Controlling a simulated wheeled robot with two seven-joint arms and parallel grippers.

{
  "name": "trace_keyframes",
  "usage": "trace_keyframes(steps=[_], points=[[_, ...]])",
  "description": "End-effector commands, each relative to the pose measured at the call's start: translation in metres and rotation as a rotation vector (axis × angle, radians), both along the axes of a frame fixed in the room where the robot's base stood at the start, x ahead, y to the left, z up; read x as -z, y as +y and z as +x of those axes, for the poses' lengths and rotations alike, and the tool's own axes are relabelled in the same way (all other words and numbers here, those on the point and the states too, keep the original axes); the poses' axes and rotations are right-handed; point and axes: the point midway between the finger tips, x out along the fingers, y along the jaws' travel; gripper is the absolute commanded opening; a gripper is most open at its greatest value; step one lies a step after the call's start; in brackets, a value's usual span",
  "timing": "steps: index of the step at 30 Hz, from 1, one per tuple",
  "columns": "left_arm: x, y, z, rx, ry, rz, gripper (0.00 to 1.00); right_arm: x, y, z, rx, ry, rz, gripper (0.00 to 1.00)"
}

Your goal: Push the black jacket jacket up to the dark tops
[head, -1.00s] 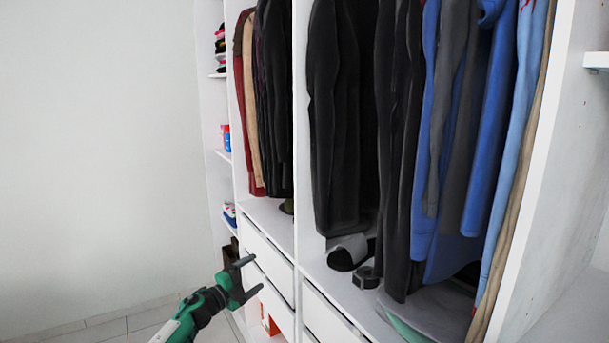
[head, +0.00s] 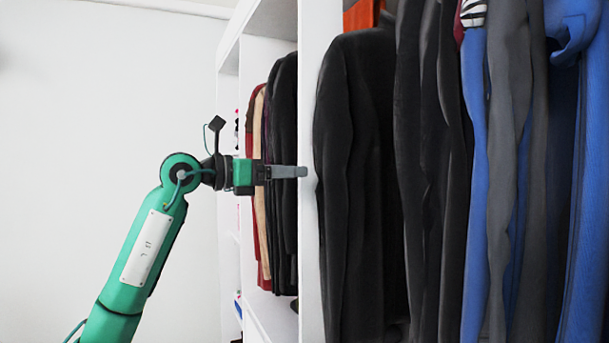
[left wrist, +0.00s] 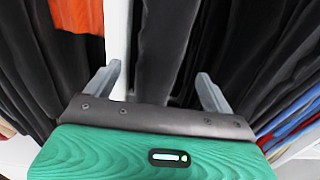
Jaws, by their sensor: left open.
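The black jacket (head: 350,190) hangs at the left end of the right compartment, beside the white divider (head: 312,110). The dark tops (head: 432,180) hang just right of it, with a narrow dark gap between. My right gripper is not in view.
The left compartment holds dark, tan and red garments (head: 262,180). Blue and grey garments (head: 505,170) hang right of the dark tops. An orange item (head: 360,14) shows above the jacket. The area left of the wardrobe is a bare wall (head: 100,120).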

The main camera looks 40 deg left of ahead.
Motion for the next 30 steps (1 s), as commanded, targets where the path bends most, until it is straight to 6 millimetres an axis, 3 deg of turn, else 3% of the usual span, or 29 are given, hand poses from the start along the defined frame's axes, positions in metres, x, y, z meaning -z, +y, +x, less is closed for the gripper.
trace_keyframes(steps=[5, 9, 21, 30], points=[[-0.004, -0.006, 0.014, -0.001, 0.000, 0.003, 0.86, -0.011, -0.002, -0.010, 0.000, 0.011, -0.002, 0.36], [-0.006, -0.016, 0.038, 0.002, 0.000, 0.000, 0.86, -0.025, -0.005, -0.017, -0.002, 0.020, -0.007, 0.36], [-0.004, -0.045, 0.106, 0.001, 0.000, 0.000, 0.86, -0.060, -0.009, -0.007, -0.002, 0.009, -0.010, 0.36], [-0.001, -0.052, 0.126, -0.001, 0.000, 0.002, 0.86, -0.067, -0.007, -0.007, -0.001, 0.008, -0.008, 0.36]])
